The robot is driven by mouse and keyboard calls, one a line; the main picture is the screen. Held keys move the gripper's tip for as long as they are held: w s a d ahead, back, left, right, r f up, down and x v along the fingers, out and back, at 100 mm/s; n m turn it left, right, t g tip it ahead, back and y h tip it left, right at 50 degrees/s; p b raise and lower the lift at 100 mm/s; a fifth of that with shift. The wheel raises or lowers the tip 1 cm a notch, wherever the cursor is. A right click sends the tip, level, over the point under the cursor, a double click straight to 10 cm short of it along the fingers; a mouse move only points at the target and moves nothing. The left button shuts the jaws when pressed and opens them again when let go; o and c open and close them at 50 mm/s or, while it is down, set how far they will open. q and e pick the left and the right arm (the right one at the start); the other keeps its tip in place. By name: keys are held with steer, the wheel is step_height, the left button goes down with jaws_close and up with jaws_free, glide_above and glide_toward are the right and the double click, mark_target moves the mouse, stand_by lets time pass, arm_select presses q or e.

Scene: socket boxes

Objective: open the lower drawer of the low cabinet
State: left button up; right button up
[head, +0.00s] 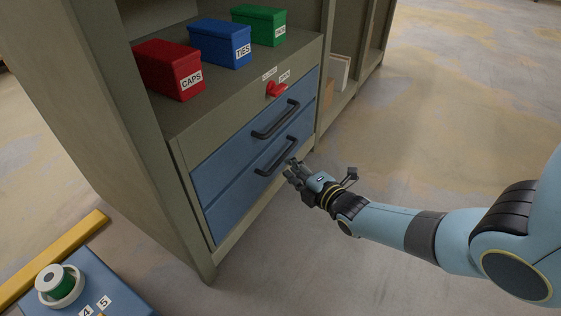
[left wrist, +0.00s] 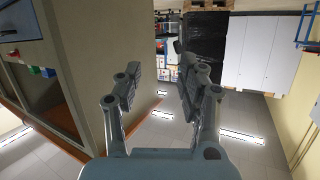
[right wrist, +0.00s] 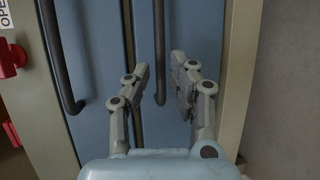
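The low cabinet (head: 180,153) has two blue drawers that look shut. The lower drawer (head: 232,206) has a dark bar handle (head: 276,156). The upper drawer (head: 225,160) has a similar handle (head: 275,119). My right gripper (head: 291,170) is just in front of the lower handle's right part. In the right wrist view my right gripper (right wrist: 160,70) is open, and the lower handle (right wrist: 159,50) shows between its fingers; contact cannot be told. My left gripper (left wrist: 158,68) is open and empty, away from the drawers, and is not in the head view.
A red latch (head: 277,89) sits above the upper drawer. Red (head: 170,70), blue (head: 220,43) and green (head: 260,24) boxes stand on the shelf above. The floor before the drawers (head: 265,255) is clear.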

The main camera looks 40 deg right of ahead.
mark_target(281, 157)
steer(key=w+b, duration=0.1)
steer(key=w, duration=0.1)
steer(key=w+f+b, duration=0.1)
steer(key=w, duration=0.2)
steer(key=shift+w+f, duration=0.1)
steer(key=shift+w, duration=0.15)
arm_select(q)
steer(key=w+d+r+m+t+h, duration=0.1)
steer(key=w+r+t, duration=0.2)
steer(key=r, duration=0.5)
steer(key=w+d+r+m+t+h, duration=0.1)
steer(key=w+r+t+h, duration=0.1)
steer(key=r+t, duration=0.3)
steer(key=shift+w+r, duration=0.7)
steer(key=shift+r, duration=1.4)
arm_select(e)
steer(key=shift+w, duration=0.15)
steer(key=shift+c, duration=0.3)
jaws_close()
